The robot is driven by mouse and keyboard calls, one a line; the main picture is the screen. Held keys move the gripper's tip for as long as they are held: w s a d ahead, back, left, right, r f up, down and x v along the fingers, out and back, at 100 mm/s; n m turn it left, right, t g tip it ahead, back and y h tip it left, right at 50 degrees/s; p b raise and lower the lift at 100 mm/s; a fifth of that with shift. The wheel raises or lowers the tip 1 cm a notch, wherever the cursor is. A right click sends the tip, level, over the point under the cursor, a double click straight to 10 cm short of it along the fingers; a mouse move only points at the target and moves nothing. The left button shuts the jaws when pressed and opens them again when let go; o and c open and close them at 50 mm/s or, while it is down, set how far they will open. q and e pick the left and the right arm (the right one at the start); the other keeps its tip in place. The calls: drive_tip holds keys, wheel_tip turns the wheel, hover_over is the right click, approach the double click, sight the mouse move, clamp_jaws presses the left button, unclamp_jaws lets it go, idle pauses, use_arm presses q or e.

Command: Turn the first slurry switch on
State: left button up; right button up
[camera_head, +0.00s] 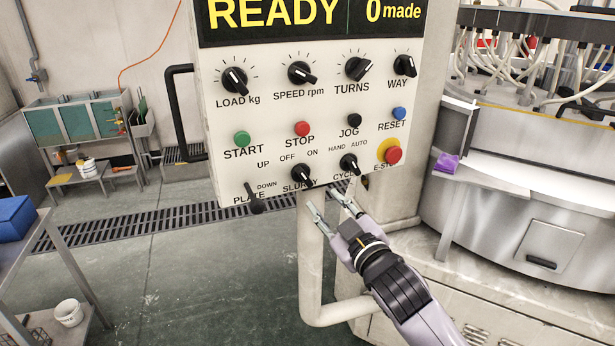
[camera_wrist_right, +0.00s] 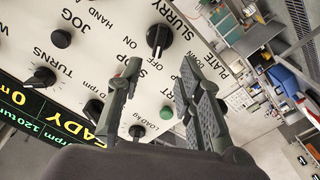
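The slurry switch (camera_head: 302,175) is a black rotary knob on the lower part of the white control panel (camera_head: 222,118), with OFF and ON printed above it. In the right wrist view the slurry switch (camera_wrist_right: 159,38) shows its white mark on the side of the word OFF. My right gripper (camera_head: 328,191) is open and empty, just below the knob in the head view. In the wrist view its fingers (camera_wrist_right: 160,75) are spread with the knob beyond the tips, and no contact shows. My left gripper is not in view.
The cycle knob (camera_head: 349,164) and red emergency stop (camera_head: 393,155) sit right of the slurry switch; the plate lever (camera_head: 254,200) sits left. A black handle (camera_head: 180,110) sticks out from the panel's left side. A pale pipe (camera_head: 311,260) stands below.

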sight(307, 181)
drive_tip(key=p+x, duration=0.1)
drive_tip(key=x, duration=0.4)
drive_tip(key=shift+w+r, duration=0.1)
drive_tip(key=shift+w, duration=0.05)
drive_tip(key=x, duration=0.4)
drive_tip(key=shift+w+a+p, duration=0.1)
drive_tip(key=shift+w+p, duration=0.2)
drive_tip(key=shift+p, duration=0.1)
drive_tip(key=shift+w+a, duration=0.25)
drive_tip(key=shift+w, duration=0.25)
drive_tip(key=shift+c, duration=1.2)
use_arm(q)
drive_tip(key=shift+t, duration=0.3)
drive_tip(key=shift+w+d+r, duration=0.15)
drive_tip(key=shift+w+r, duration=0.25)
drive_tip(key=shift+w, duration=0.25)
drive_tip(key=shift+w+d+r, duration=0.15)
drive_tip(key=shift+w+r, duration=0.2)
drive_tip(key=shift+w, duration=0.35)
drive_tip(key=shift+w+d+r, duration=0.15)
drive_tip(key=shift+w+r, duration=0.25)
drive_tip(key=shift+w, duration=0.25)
use_arm(e)
clamp_jaws()
